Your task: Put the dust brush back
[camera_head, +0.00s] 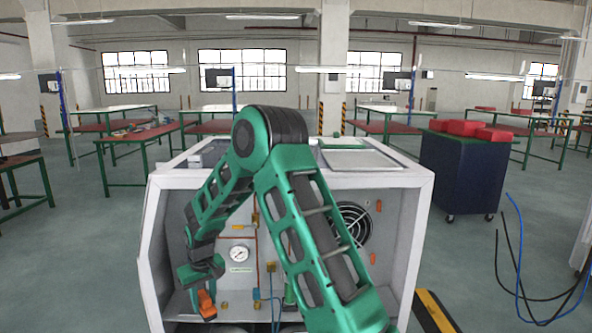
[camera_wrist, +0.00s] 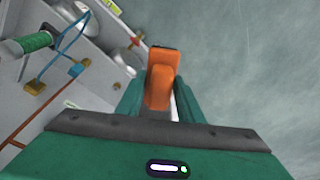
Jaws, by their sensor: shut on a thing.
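My gripper (camera_head: 205,292) is low at the left side of the open front of the white generator cabinet. It is shut on an orange piece, which I take to be the dust brush (camera_head: 208,306). In the wrist view the orange piece (camera_wrist: 162,72) stands up between the green fingers of my gripper (camera_wrist: 158,100), with a dark edge at its top. I see no bristles; the rest of it is hidden by the gripper.
The cabinet (camera_head: 160,181) holds a round gauge (camera_head: 239,254), a fan grille (camera_head: 352,222), and copper and blue tubes. A green-handled part (camera_wrist: 38,42) stands near my gripper in the wrist view. A blue cart (camera_head: 462,178) with red boxes stands right. Open floor lies left.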

